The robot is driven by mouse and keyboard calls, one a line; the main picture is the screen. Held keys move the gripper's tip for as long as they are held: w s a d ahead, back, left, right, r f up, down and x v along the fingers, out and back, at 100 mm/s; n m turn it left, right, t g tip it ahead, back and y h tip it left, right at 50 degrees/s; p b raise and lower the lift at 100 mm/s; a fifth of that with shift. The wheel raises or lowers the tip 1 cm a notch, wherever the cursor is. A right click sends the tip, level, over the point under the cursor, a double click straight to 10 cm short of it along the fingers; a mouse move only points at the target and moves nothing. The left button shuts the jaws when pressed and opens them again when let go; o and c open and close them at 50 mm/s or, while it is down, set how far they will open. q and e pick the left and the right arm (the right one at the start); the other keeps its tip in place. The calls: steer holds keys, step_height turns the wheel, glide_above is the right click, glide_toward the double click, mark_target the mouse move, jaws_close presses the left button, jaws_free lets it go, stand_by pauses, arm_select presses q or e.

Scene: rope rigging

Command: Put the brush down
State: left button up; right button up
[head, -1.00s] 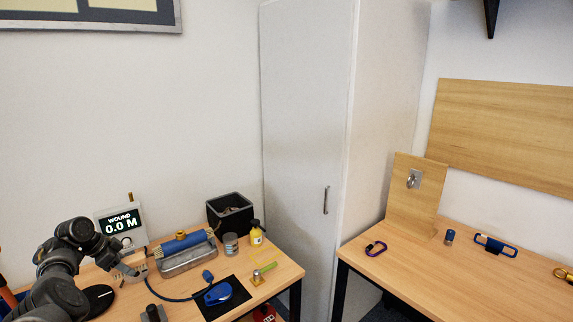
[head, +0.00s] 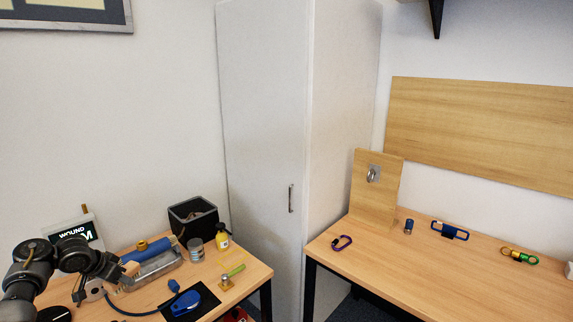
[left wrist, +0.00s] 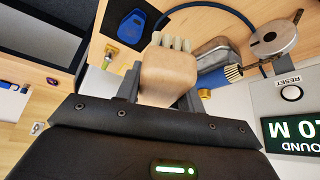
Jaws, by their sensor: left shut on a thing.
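My left gripper (head: 116,270) is shut on a brush. In the left wrist view the brush is a pale wooden block (left wrist: 168,72) with a row of light bristles at its far end, between the two fingers (left wrist: 160,92). In the head view the gripper is over the left bench, close to the left end of the metal tray (head: 158,275), and a small pale part of the brush (head: 131,268) shows at its tip. I cannot tell whether the brush touches anything below. My right gripper is not in view.
A blue roller (head: 150,251) lies at the tray. A black bin (head: 192,216), grey tin (head: 196,249), yellow bottle (head: 222,238), black mat with a blue device (head: 185,303) and a counter display (head: 78,236) crowd this bench. The right bench (head: 420,275) has more clear wood.

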arm_select(q)
steer(key=shift+d+f, duration=0.2)
steer(key=shift+d, duration=0.5)
steer(key=s+d+f+n+y, duration=0.1)
steer(key=s+d+n+y, duration=0.4)
steer(key=d, duration=1)
steer(key=s+d+r+m+g+h, duration=0.1)
steer(key=s+d+r+m+h, duration=0.2)
steer(key=s+d+r+m, duration=0.25)
steer(key=s+d+r+m+h, duration=0.35)
steer(key=d+r, duration=0.25)
steer(key=d, duration=0.3)
steer(key=s+m+g+h, duration=0.1)
steer(key=s+m+h, duration=0.15)
steer(key=s, duration=0.45)
step_height(320, 180, down, 12)
steer(key=s+m+b, duration=0.1)
steer(key=b, duration=1)
steer(key=shift+d+f+y, duration=0.2)
steer(key=shift+d+y, duration=0.2)
